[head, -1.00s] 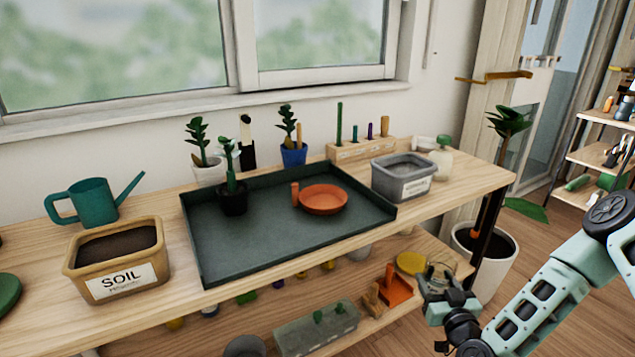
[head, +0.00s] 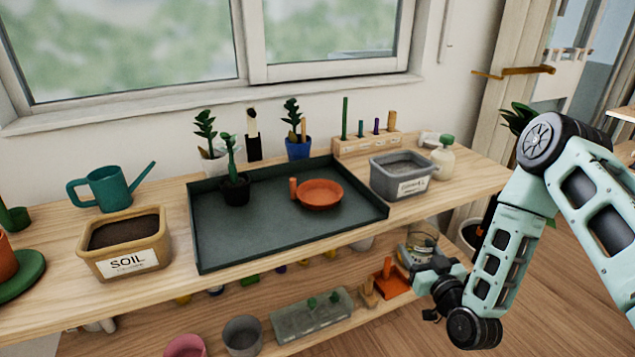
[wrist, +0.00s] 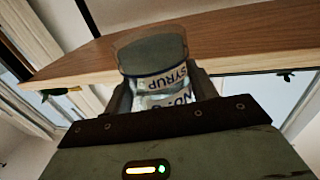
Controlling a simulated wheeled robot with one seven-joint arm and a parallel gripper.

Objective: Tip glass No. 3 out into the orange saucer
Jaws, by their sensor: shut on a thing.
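The orange saucer (head: 322,205) lies on the dark green tray (head: 270,238) on the bench. My gripper (head: 430,262) is shut on a clear glass (head: 422,240), in front of the bench's right part and below its top. The glass looks about upright in the head view. In the wrist view the glass (wrist: 152,50) sits between the two fingers of my gripper (wrist: 165,95). Its label reads "SYRUP" and "NO.", upside down in the picture; the number is not clear. Something greyish shows inside it. The saucer is not in the wrist view.
A black potted plant (head: 236,190) stands on the tray. A grey bin (head: 398,187) and a white bottle (head: 443,160) stand right of it, a soil box (head: 125,262) and watering can (head: 108,188) left. The bench edge (wrist: 240,52) crosses close behind the glass in the wrist view.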

